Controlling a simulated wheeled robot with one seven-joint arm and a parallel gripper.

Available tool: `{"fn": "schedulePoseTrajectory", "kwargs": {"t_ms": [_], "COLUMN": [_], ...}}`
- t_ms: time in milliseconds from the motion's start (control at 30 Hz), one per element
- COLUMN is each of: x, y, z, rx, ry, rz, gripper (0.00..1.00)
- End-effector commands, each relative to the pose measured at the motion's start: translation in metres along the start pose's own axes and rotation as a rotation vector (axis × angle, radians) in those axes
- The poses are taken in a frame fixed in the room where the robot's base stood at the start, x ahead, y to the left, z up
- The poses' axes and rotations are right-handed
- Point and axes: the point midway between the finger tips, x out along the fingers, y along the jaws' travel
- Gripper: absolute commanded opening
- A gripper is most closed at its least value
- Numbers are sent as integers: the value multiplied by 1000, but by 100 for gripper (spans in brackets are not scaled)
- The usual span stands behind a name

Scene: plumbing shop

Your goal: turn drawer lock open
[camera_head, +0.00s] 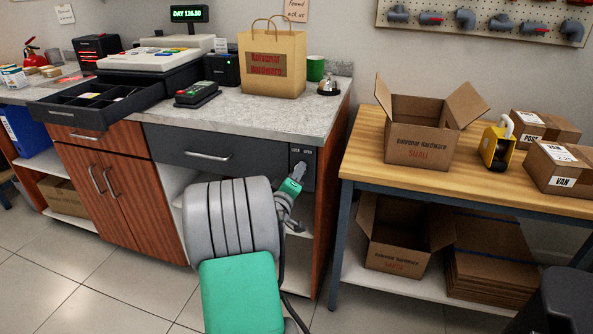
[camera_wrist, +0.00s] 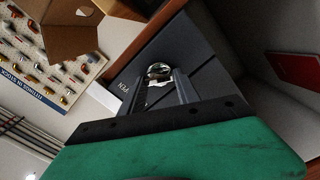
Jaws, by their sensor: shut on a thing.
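The drawer lock (camera_head: 300,158) is on a dark panel at the right end of the counter front, with small lettering above it. In the wrist view its round shiny metal part (camera_wrist: 159,71) shows between my fingertips, beside the lettering "OPEN". My gripper (camera_head: 298,170) is at the lock, shut on its knob; the fingers also show in the wrist view (camera_wrist: 160,84). The exact angle of the knob is hard to tell. The dark grey drawer (camera_head: 180,143) left of the lock is closed, its bar handle (camera_head: 208,155) level.
The black cash drawer (camera_head: 97,108) stands open at the left, jutting past the counter edge. A wooden table (camera_head: 365,150) with cardboard boxes is close on the right. A paper bag (camera_head: 271,65) and a bell (camera_head: 328,88) stand on the counter above.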

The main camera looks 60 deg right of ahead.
Motion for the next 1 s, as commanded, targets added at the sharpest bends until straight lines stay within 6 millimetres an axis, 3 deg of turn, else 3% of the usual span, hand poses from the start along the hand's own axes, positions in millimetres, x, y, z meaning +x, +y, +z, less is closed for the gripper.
{"fn": "schedulePoseTrajectory", "kwargs": {"t_ms": [500, 1000], "x": [0, 0], "y": [-1, -3], "z": [-1, 0], "rx": [-397, -503], "ry": [1, 1], "rz": [-1, -1], "gripper": [0, 0]}}
